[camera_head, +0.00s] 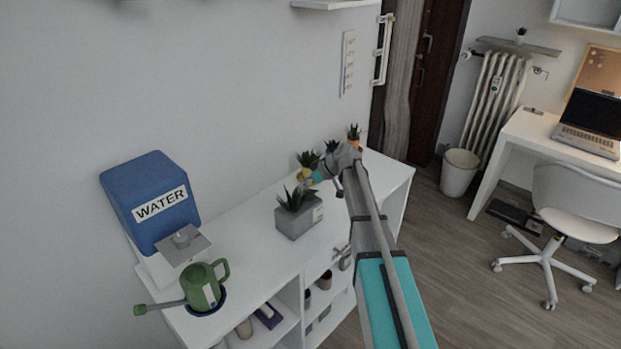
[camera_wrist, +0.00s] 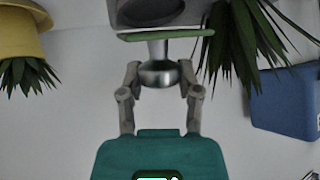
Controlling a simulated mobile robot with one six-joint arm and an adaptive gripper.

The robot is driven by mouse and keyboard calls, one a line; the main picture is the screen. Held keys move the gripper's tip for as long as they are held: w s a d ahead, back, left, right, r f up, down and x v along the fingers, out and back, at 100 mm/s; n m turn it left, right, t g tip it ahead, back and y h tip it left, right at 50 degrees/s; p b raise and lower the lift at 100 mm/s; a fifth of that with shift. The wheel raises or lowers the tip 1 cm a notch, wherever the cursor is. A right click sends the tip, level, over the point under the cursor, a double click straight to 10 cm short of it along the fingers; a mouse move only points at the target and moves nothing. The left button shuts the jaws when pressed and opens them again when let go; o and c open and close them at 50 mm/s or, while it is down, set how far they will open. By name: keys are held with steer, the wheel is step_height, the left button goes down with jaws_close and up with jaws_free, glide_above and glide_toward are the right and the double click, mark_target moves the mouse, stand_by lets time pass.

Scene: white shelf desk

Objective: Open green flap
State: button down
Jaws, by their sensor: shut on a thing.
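The green flap (camera_wrist: 165,36) shows in the wrist view as a thin green strip, nearly edge-on, close to a grey housing (camera_wrist: 190,15) with a dark round opening. A shiny metal knob (camera_wrist: 158,75) joins the flap. My gripper (camera_wrist: 158,78) is shut on this knob, with one finger on each side. In the head view my gripper (camera_head: 316,178) is above the white shelf desk, close to the potted plants. The flap cannot be made out clearly there, as my gripper and arm block much of that spot.
A grey planter (camera_head: 298,222) stands close to my gripper, and small potted plants (camera_head: 354,137) stand behind. A blue water box (camera_head: 150,200) and a green watering can (camera_head: 203,290) are at the left of the white desk (camera_head: 262,262). Bare desk top lies between them and the planter.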

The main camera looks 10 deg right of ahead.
steer(key=shift+w+a+r+g+h+p, duration=0.2)
steer(key=shift+w+g+h+p, duration=0.1)
steer(key=shift+g+h+p, duration=0.2)
steer(key=shift+w+a+r+g+h+p, duration=0.1)
steer(key=shift+w+a+g+h+p, duration=0.1)
steer(key=shift+w+g+h+p, duration=0.3)
steer(key=shift+w+a+f+m+g+h+p, duration=0.15)
steer(key=shift+m+g+h+p, duration=0.15)
steer(key=shift+g, duration=0.2)
steer(key=shift+a+f+m+g+h+p, duration=0.15)
steer(key=shift+m+g+h+p, duration=0.05)
steer(key=shift+g+h+p, duration=0.25)
steer(key=shift+c, duration=1.4)
jaws_free()
